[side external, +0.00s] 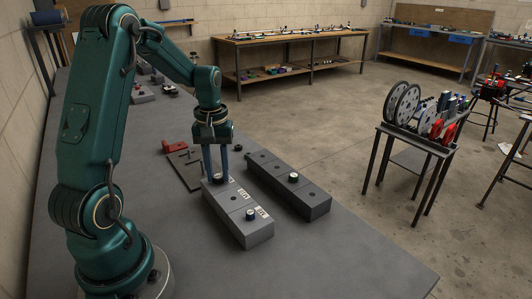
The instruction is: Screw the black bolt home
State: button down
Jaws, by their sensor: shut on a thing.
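How deep the bolt sits is too small to tell.
A flat dark plate (184,172) and a red part (174,146) lie to the left. The near tabletop (330,262) is clear.

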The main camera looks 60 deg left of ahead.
jog(key=m, duration=0.5)
dwell(0.3)
jog(key=c, duration=0.8)
grip_release()
